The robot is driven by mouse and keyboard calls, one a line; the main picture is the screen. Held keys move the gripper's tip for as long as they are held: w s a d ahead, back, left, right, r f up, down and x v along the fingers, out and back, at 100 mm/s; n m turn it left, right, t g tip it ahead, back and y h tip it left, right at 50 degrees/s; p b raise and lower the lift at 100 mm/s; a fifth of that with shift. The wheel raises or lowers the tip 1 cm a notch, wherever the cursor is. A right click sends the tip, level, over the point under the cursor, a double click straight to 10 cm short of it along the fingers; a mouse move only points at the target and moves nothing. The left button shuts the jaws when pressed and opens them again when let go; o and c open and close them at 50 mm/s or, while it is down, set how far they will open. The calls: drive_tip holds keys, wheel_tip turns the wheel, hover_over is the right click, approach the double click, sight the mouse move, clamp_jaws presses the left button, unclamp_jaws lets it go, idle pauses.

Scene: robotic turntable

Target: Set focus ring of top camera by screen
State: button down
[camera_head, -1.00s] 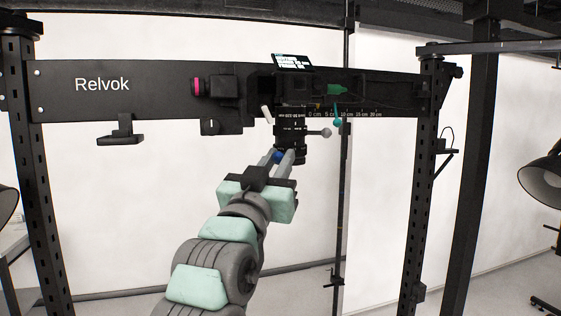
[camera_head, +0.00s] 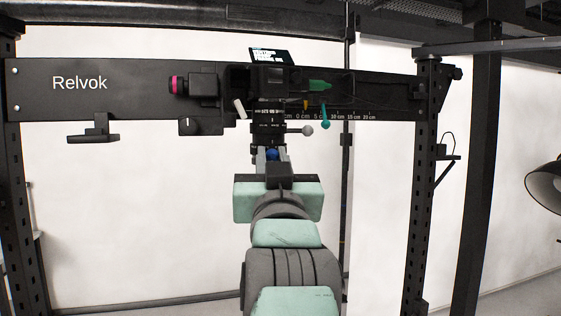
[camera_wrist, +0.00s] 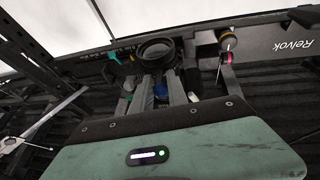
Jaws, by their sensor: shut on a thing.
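The top camera (camera_head: 270,80) sits on the black crossbeam, with its dark lens (camera_head: 268,131) pointing down. A small lit screen (camera_head: 272,55) stands tilted on top; its content is too small to read. My gripper (camera_head: 269,153) reaches up from below and is shut on the focus ring at the lower part of the lens. The exact contact is partly hidden by my wrist in the head view. In the wrist view the round lens front (camera_wrist: 157,50) is above my finger bars, and the fingertips (camera_wrist: 158,75) are close around it.
A lever with a grey ball (camera_head: 307,131) sticks out right of the lens, and a teal lever (camera_head: 325,117) hangs beyond it. A centimetre scale (camera_head: 335,117) runs along the beam.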

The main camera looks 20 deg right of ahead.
drive_tip(key=c, duration=1.3)
unclamp_jaws()
drive_tip(key=b+v, duration=0.2)
drive_tip(key=v, duration=0.8)
drive_tip(key=shift+s+a+f+b, duration=0.1)
drive_tip(key=shift+s+f+b, duration=0.05)
drive_tip(key=shift+s+b, duration=0.2)
drive_tip(key=shift+w, duration=0.1)
